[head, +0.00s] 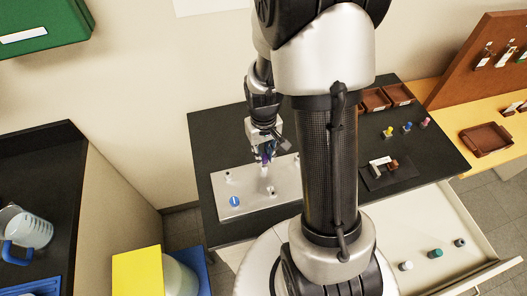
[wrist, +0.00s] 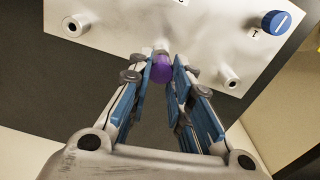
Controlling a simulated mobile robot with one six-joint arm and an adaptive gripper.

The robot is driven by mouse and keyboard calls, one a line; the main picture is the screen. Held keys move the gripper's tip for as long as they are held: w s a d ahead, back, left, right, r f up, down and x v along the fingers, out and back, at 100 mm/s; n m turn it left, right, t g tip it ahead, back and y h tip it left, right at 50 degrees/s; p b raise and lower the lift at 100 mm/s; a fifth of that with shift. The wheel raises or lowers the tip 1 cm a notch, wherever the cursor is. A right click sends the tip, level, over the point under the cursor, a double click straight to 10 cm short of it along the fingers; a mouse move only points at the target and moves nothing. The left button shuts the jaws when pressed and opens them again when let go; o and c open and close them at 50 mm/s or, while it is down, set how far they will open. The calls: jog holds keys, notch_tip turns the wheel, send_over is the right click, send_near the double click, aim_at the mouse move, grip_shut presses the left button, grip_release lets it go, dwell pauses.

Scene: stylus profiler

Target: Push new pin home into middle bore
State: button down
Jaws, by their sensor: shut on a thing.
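The pale metal plate (head: 245,188) lies on the black bench, and it fills the top of the wrist view (wrist: 205,45). My gripper (head: 264,157) is shut on a purple pin (wrist: 162,66) and points down over the plate's middle. Only the pin's purple end shows clearly between the blue-padded fingers. A pale upright piece (head: 264,171) shows just below the fingertips. The middle bore is hidden behind the pin and fingers, so I cannot tell how deep the pin sits. Two outer raised bores show, a left one (wrist: 72,26) and a right one (wrist: 232,82).
A blue knob (wrist: 275,22) stands on the plate near one edge. A dark mat (head: 388,172) with small parts, several coloured pins (head: 406,128) and brown trays (head: 374,100) lie to the right. An open drawer (head: 440,225) juts out at the bench front.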

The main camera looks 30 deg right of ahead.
aim_at(264, 158)
jog(key=shift+s+a+f+b, duration=0.15)
jog(key=shift+s+f+b, duration=0.3)
jog(key=shift+f+b, duration=0.15)
jog(key=shift+s+a+f+b, duration=0.1)
jog(key=shift+s+f+b, duration=0.35)
jog(key=shift+f, duration=0.15)
jog(key=shift+w, duration=0.1)
jog(key=shift+w+d+f+g+p, duration=0.2)
jog(key=shift+w+g+p, duration=0.2)
jog(key=shift+w+p, duration=0.2)
jog(key=shift+s, duration=0.1)
jog(key=shift+s+a+f+b, duration=0.1)
jog(key=shift+s+f+b, duration=0.1)
jog(key=shift+f+b, duration=0.2)
dwell(0.8)
jog(key=shift+r, duration=0.25)
jog(key=shift+w+d+r+p, duration=0.1)
jog(key=shift+w+r+p, duration=0.2)
jog(key=shift+r+p, duration=0.25)
jog(key=shift+w+d+r+p, duration=0.1)
jog(key=shift+w+r+p, duration=0.15)
jog(key=shift+r+p, duration=0.2)
jog(key=shift+w+r+p, duration=0.15)
jog(key=shift+r+p, duration=0.4)
jog(key=shift+r, duration=0.05)
